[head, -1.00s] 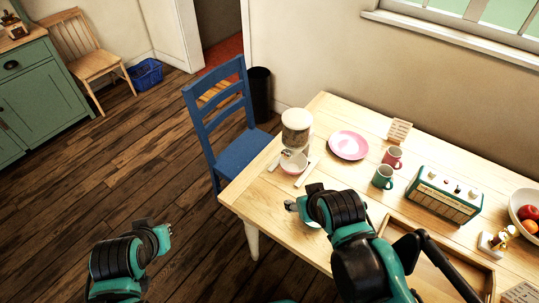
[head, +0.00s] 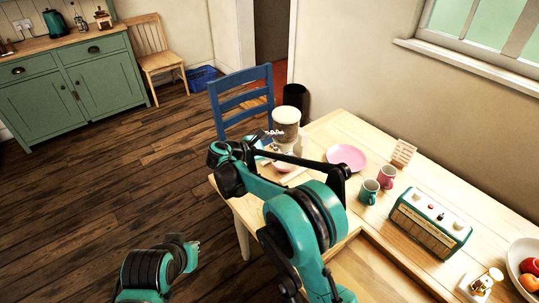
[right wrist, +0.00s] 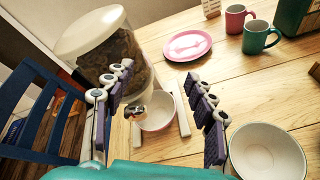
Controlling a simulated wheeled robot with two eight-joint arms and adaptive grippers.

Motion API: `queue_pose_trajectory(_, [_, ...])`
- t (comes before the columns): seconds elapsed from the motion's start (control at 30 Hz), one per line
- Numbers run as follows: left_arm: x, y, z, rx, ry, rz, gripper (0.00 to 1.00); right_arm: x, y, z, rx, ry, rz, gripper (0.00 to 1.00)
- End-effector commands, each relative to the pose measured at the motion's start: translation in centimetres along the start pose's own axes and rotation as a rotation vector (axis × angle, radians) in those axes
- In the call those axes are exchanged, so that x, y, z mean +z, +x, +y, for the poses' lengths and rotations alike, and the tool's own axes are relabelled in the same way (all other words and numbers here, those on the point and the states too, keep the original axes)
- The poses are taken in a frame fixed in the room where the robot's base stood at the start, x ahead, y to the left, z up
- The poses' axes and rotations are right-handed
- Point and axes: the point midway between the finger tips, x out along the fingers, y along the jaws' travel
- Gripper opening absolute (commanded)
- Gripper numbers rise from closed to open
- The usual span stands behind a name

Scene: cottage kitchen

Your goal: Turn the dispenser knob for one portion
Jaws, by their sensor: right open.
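The dispenser (head: 287,122) stands on the table's far left corner, with a pale lid and a clear hopper of brown contents. It also shows in the right wrist view (right wrist: 118,62), where a small metallic knob (right wrist: 135,112) sits low on its front. A white bowl (right wrist: 158,114) stands at the dispenser's base. My right gripper (head: 270,138) is open before the dispenser; in the right wrist view its fingers (right wrist: 160,74) are spread with the knob between them, nearer the left finger. I see no contact. My left gripper (head: 190,250) is over the floor, its jaws unclear.
A pink plate (head: 347,156), a teal mug (head: 369,191), a pink mug (head: 387,176) and a green-and-cream box (head: 430,222) stand right of the dispenser. Another bowl (right wrist: 266,152) is close right of my right gripper. A blue chair (head: 243,98) stands behind the table's left end.

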Motion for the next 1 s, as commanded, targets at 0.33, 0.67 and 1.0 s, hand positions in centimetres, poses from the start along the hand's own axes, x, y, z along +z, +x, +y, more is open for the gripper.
queue_pose_trajectory(0.33, [0.8, 1.1, 0.0, 0.000, 0.000, 0.000, 0.00, -11.0, -3.4, 0.7, 0.117, -0.302, -0.277, 0.56])
queue_pose_trajectory(0.67, [1.4, 2.0, 0.0, 0.000, 0.000, 0.000, 0.00, -11.7, -1.7, 0.7, 0.125, -0.342, -0.327, 0.56])
queue_pose_trajectory(1.0, [2.3, 3.3, 0.0, 0.000, 0.000, 0.000, 0.00, -10.3, 2.8, 1.6, 0.127, -0.341, -0.325, 0.56])
